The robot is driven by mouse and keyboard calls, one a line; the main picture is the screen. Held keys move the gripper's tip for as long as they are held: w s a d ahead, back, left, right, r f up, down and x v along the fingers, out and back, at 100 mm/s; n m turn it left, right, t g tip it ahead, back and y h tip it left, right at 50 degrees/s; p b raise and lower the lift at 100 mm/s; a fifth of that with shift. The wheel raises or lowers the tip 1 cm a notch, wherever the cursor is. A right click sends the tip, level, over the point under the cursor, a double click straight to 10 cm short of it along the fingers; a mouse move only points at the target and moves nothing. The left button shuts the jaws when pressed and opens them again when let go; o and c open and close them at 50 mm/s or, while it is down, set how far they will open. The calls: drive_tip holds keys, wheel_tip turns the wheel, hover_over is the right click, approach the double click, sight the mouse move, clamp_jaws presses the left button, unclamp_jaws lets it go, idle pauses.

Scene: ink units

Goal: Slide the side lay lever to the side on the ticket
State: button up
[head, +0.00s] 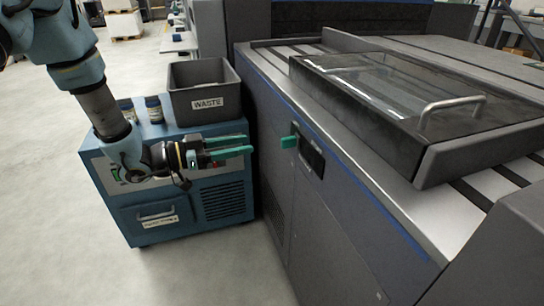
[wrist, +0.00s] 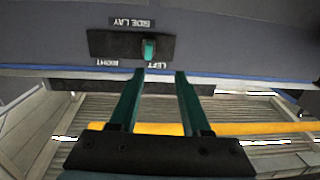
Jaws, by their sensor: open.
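The side lay lever is a small green tab (head: 289,141) on a dark plate (head: 310,155) on the side of the grey press. In the wrist view the lever (wrist: 149,49) stands by the upside-down word LEFT (wrist: 144,65), with RIGHT (wrist: 108,62) at the slot's other end. My gripper (head: 250,144) is open and empty, its green fingers pointing at the press, short of the lever. In the wrist view the fingertips (wrist: 160,74) are just below the plate, the lever nearer the left finger's line. I cannot make out a ticket.
A blue cabinet (head: 222,197) stands beneath my gripper, with a grey WASTE bin (head: 203,91) and small jars (head: 154,108) on top. The press has a clear-lidded cover with a handle (head: 450,106). Open floor (head: 50,200) lies at the left.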

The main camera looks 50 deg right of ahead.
sight(286, 138)
drive_tip(key=shift+m+g, duration=0.3)
drive_tip(key=shift+g, duration=0.3)
drive_tip(key=x, duration=0.4)
drive_tip(key=s+x, duration=0.1)
drive_tip(key=x, duration=0.2)
drive_tip(key=a+x, duration=0.1)
drive_tip(key=x, duration=0.3)
drive_tip(key=shift+s+d+f, duration=0.25)
drive_tip(key=shift+s+d, duration=0.1)
drive_tip(key=shift+s, duration=0.05)
clamp_jaws()
idle(0.3)
